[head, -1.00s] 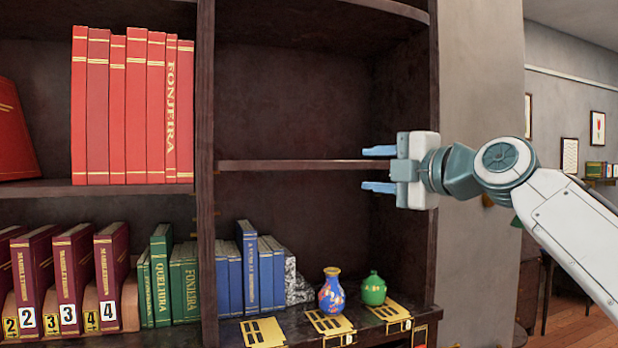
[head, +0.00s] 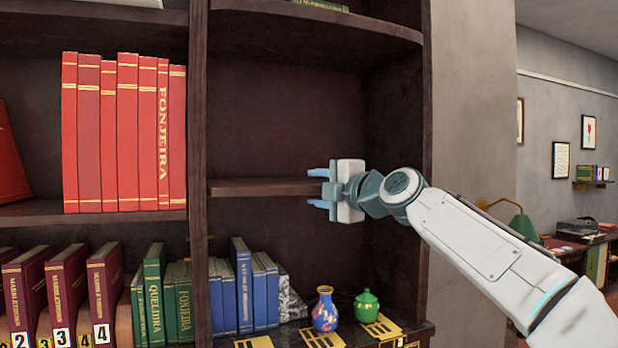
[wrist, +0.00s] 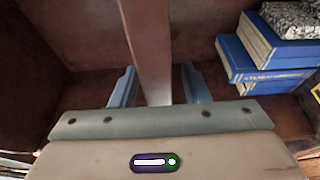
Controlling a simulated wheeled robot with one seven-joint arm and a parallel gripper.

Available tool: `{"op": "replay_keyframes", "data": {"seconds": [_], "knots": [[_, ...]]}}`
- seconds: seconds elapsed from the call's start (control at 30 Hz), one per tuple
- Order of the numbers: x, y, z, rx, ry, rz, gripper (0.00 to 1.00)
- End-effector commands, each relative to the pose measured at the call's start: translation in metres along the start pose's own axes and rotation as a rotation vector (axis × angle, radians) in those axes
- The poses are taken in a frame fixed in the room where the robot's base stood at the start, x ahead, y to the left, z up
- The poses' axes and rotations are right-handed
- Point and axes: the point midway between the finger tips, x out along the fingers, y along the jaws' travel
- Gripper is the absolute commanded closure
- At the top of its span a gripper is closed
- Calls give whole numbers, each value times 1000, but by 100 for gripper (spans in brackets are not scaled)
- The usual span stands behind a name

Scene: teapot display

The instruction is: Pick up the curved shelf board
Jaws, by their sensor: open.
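The curved shelf board (head: 262,187) is a dark brown board set across the right bay of the bookcase, at mid height. My gripper (head: 318,188) is open at the board's right part in the head view, one blue finger above the board's level and one below. In the wrist view the board (wrist: 150,50) runs away from me between the two open fingers (wrist: 157,90), with a gap on each side. The far end of the board is cut off at the top of the wrist view. My gripper's body hides its right end in the head view.
Below are blue books (head: 243,285), a blue vase (head: 325,310) and a green pot (head: 367,305). Red books (head: 120,130) fill the left bay. An upper shelf (head: 320,30) spans above. The space between the two shelves is empty.

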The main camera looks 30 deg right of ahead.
Motion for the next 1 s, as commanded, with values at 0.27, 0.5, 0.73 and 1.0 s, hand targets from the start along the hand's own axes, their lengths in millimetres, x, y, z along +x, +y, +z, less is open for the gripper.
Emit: {"op": "replay_keyframes", "data": {"seconds": [0.27,0.5,0.73,1.0], "knots": [[8,-1,0,0,-1,1,58],[8,-1,0,0,0,1,100],[8,0,0,0,-1,1,100],[8,0,0,0,-1,2,100]]}}
